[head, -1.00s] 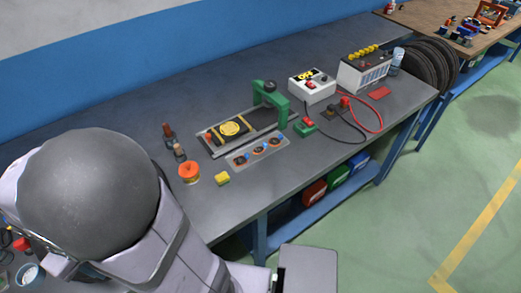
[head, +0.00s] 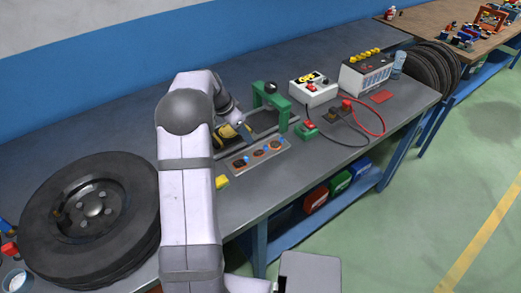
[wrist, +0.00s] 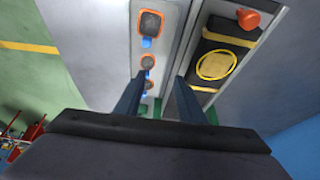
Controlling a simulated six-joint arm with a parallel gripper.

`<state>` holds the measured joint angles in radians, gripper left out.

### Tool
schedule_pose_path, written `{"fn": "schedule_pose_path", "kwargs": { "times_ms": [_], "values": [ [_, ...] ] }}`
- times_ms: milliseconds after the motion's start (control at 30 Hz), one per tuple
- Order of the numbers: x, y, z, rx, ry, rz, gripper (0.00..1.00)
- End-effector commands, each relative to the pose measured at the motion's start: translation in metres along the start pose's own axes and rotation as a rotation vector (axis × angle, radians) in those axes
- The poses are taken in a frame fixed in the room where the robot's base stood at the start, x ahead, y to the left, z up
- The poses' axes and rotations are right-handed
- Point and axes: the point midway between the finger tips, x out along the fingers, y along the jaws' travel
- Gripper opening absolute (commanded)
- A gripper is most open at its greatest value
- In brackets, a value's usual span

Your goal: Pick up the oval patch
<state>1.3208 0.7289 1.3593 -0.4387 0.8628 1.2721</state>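A light tray (head: 232,169) on the bench holds a row of three dark patches with orange rims and blue tabs. The middle patch (wrist: 148,62) and the nearest patch (wrist: 148,84) are small and rounded; I cannot tell surely which is oval. My gripper (wrist: 160,76) is open and empty, its fingers pointing toward the tray from above. In the head view my gripper (head: 243,129) is partly hidden beside the tray.
A tube strip with a yellow ring (wrist: 215,65) lies beside the tray. A green clamp (head: 271,100) stands behind it. A charger box (head: 313,89), battery (head: 365,74) and cables are to the right. A wheel (head: 92,215) lies at left.

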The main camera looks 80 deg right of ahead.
Motion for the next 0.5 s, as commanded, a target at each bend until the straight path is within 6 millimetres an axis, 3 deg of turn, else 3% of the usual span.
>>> {"fn": "schedule_pose_path", "kwargs": {
  "times_ms": [33,167,500],
  "values": [
    [0.006,0.011,-0.011,0.032,-0.004,0.022,0.36],
    [0.014,0.026,-0.023,0.071,-0.01,0.052,0.36],
    [0.03,0.029,-0.024,0.076,-0.012,0.057,0.36]
  ]
}}
